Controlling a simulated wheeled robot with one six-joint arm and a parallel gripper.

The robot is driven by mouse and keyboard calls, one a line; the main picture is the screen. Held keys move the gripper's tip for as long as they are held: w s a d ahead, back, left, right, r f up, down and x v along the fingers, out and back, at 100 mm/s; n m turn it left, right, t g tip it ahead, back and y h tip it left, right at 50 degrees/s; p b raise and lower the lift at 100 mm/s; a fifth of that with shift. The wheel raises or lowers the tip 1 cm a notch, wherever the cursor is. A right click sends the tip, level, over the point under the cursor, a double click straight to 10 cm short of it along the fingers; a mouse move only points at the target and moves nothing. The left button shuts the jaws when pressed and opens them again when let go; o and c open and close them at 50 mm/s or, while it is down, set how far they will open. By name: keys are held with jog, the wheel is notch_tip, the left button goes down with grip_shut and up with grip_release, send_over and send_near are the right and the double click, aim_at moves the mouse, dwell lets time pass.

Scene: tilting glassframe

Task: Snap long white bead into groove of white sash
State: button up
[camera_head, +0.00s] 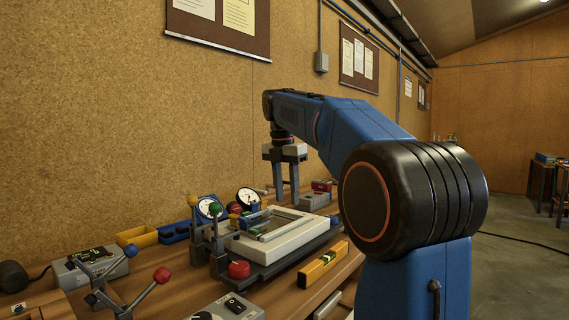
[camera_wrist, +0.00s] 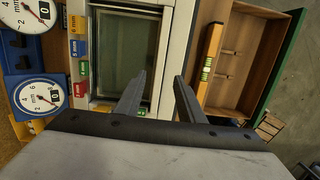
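The white sash (camera_head: 308,237) lies on a dark fixture on the bench, with a glass pane inside it. In the wrist view the pane (camera_wrist: 122,48) sits within the pale frame, and the sash's right rail (camera_wrist: 179,42) passes between and beyond my fingers. A thin pale strip (camera_head: 278,231) runs along the inside of the sash; I cannot tell whether it is the long white bead. My gripper (camera_head: 287,201) points down above the back part of the sash.
A yellow spirit level (camera_head: 323,264) lies in front of the sash. Clamps with coloured knobs, including a red knob (camera_head: 239,270), stand to its left. Dial gauges (camera_head: 209,208) and a yellow bin (camera_head: 137,237) are behind. A control box (camera_head: 229,307) is at the front.

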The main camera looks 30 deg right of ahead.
notch_tip(320, 180, up, 10)
jog(key=a, duration=0.1)
jog(key=shift+s, duration=0.2)
jog(key=shift+a, duration=0.1)
dwell(0.6)
